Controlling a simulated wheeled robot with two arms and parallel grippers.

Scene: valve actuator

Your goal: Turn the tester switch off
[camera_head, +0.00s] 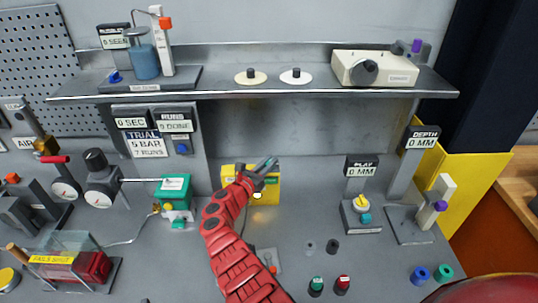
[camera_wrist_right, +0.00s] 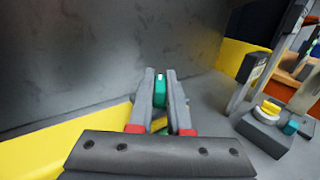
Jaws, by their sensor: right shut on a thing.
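The yellow tester box (camera_head: 229,174) stands at the back middle of the bench, under the shelf, largely covered by my right arm and gripper. My right gripper (camera_head: 267,164) is at the top of this box. In the right wrist view, its two grey fingers with red bases (camera_wrist_right: 160,92) are shut on a small teal-green piece (camera_wrist_right: 160,91), which looks like the switch lever. The lower end of this piece and its mount are hidden by the fingers and the gripper body, so I cannot tell which position the switch is in. My left gripper is not in view.
A shelf (camera_head: 300,92) runs above the box. A green-topped unit (camera_head: 174,185) is to the left. A dial unit with a yellow knob (camera_head: 357,203) is to the right. Green and red knobs (camera_head: 317,285) are nearer the front. Some bench right of the box is clear.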

